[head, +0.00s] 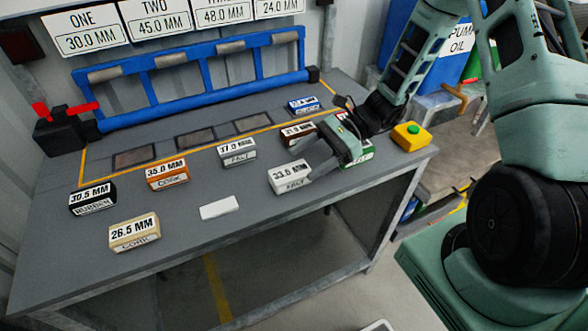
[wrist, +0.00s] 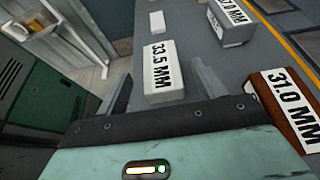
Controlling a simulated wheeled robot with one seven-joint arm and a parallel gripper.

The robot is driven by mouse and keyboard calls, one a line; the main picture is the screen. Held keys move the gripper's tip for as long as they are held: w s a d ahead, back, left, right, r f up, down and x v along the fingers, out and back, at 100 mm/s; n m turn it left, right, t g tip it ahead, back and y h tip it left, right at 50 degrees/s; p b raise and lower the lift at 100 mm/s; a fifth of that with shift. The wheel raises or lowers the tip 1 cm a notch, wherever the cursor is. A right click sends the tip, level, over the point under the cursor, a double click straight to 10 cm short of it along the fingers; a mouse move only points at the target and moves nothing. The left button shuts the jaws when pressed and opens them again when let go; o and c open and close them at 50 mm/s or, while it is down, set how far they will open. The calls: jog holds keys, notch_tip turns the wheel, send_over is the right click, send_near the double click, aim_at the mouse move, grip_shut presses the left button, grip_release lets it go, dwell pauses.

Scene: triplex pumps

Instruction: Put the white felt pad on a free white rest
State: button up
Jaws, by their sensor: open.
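A white block marked 33.5 MM FELT (head: 290,178) sits on the grey bench, left of my gripper (head: 304,160). In the wrist view the 33.5 MM block (wrist: 163,75) lies between and just ahead of my open fingers (wrist: 160,88); I see no contact. A second pale block, marked 37.0 MM FELT (head: 238,152), stands farther back; it also shows in the wrist view (wrist: 231,24). A flat, bare white plate, likely a rest (head: 220,208), lies left of the 33.5 MM block, and it also shows in the wrist view (wrist: 157,21).
A brown 31.0 MM block (wrist: 288,108) is close beside my right finger in the wrist view. Orange (head: 167,175), black (head: 93,198) and tan (head: 134,233) blocks stand left. A blue rack (head: 190,80) lines the back. A yellow button box (head: 411,136) is at right.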

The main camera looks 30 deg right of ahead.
jog(key=v, duration=0.6)
jog(key=shift+d+b, duration=0.2)
jog(key=shift+b, duration=0.15)
jog(key=s+a+r+n+h, duration=0.5)
jog(key=s+a+n, duration=0.3)
jog(key=n, duration=0.5)
jog(key=s+a+r+n+h, duration=0.5)
jog(key=s+a+n+h, duration=0.2)
jog(key=s+n, duration=0.5)
jog(key=shift+a+r+n+h, duration=0.35)
jog(key=shift+a+n+h, duration=0.05)
jog(key=shift+a, duration=0.55)
